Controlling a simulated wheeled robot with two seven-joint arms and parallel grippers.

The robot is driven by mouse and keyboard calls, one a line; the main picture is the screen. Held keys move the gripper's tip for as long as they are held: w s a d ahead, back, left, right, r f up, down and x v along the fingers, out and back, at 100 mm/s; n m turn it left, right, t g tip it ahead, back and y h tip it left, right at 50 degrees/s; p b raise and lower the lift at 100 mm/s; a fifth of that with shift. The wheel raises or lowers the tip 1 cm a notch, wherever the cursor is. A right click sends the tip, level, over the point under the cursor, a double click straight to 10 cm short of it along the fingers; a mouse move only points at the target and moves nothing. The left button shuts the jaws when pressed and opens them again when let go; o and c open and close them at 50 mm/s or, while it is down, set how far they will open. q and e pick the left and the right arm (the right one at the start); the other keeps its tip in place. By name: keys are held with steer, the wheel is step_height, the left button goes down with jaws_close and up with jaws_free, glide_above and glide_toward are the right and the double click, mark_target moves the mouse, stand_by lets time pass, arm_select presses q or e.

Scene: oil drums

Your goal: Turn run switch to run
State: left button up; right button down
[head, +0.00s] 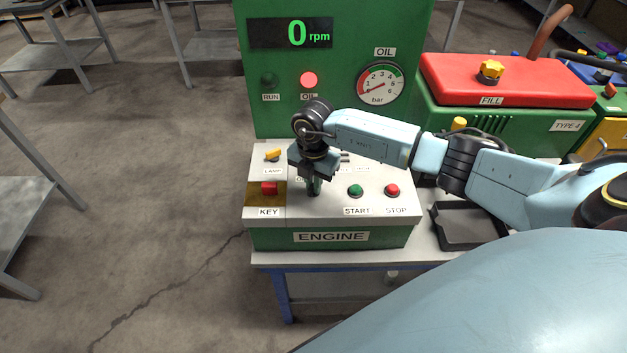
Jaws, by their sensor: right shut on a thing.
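The engine control box (404,210) stands on a bench, with a green front marked ENGINE. My right gripper (313,188) points down onto the middle of its top panel, between the red KEY switch (269,188) and the green START button (355,190). It is shut on a small dark green switch handle there, mostly hidden by the fingers; its label is covered too. The RUN lamp (268,80) on the green back panel (350,125) is dark. The OIL lamp (308,79) glows red. The display (290,33) reads 0 rpm. My left gripper is not in view.
A red STOP button (392,190) and a yellow lamp switch (273,155) sit near the gripper. The oil gauge (380,84) is behind. A black tray (466,242) lies right of the box, under my right arm. A red-topped green engine (505,80) stands behind right.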

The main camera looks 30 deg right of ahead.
steer(key=c, duration=1.5)
jaws_free()
step_height(320, 180, up, 14)
steer(key=shift+f+b, duration=0.25)
steer(key=shift+b, duration=0.05)
